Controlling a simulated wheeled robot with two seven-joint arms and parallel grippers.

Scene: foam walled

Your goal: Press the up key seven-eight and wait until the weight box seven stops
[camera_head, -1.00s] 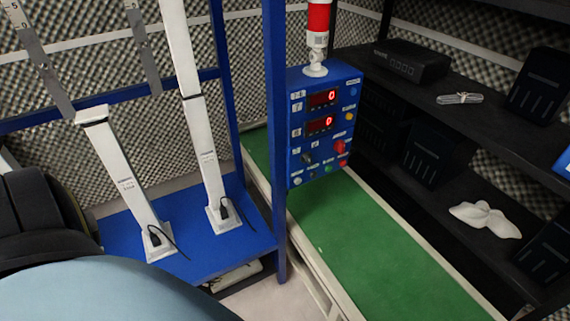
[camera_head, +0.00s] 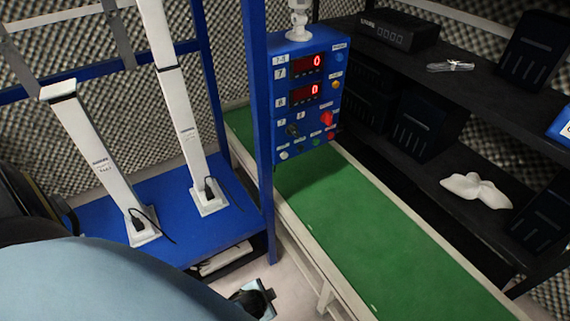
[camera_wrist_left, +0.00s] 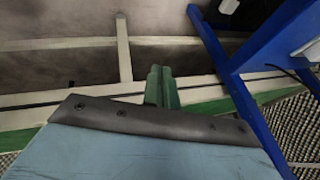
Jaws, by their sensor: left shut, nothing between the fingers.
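A blue control box (camera_head: 310,75) hangs on a blue post. It has two red displays, marked 7 (camera_head: 306,63) and 8 (camera_head: 304,93), both showing 0. Below them are a black knob (camera_head: 292,130), a red button (camera_head: 327,118) and a row of small buttons (camera_head: 316,141); their labels are too small to read, so I cannot tell which is the up key. I cannot identify weight box seven. My left gripper (camera_wrist_left: 160,72) is shut and empty in the left wrist view, with no button in front of it. My right gripper is not in view.
Two white columns (camera_head: 184,115) (camera_head: 100,155) with cables stand on a blue platform (camera_head: 180,235). A green belt (camera_head: 350,225) runs under the control box. Dark shelves (camera_head: 450,85) stand at right, with a white cloth-like thing (camera_head: 476,190). The blue post (camera_head: 258,150) borders the box.

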